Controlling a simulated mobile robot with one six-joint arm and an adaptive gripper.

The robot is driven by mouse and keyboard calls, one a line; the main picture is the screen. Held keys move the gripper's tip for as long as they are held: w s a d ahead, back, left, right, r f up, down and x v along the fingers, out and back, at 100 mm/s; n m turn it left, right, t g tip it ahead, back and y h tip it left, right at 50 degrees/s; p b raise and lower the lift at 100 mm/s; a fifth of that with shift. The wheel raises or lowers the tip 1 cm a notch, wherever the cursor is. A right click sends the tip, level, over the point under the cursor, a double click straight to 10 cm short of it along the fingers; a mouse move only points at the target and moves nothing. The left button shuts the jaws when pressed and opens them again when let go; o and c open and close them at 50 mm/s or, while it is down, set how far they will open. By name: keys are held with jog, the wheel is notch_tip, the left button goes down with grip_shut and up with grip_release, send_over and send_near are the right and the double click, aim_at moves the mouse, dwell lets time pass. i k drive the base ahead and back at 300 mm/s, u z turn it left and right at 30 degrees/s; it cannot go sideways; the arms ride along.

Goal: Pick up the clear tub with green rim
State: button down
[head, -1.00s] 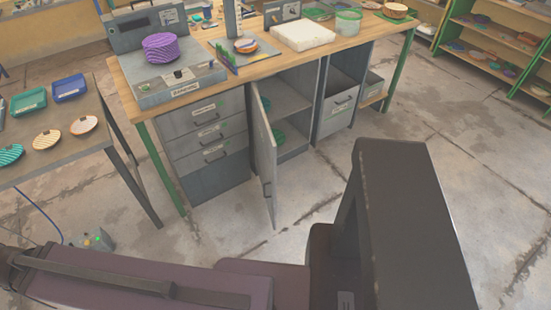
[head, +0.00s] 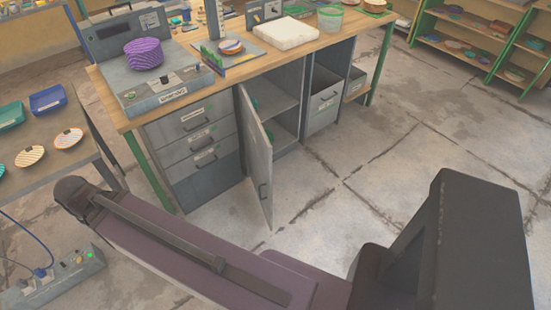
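The clear tub with green rim (head: 329,20) stands upright on the wooden workbench (head: 222,78), near its back right end. It is just right of a white slab (head: 286,33). My gripper is not in view; only dark links of my arm show across the bottom and lower right of the head view, well apart from the tub.
A cabinet door (head: 257,155) hangs open into the floor space in front of the bench. A grey machine (head: 145,60) with a purple ribbed stack (head: 144,53) stands at the bench's left. A power strip (head: 55,280) lies lower left. Floor at right is clear.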

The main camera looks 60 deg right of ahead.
aim_at(329, 19)
jog(key=u, duration=0.1)
jog(key=k, duration=0.15)
jog(key=z, duration=1.65)
jog(key=i, duration=1)
jog(key=z, duration=0.3)
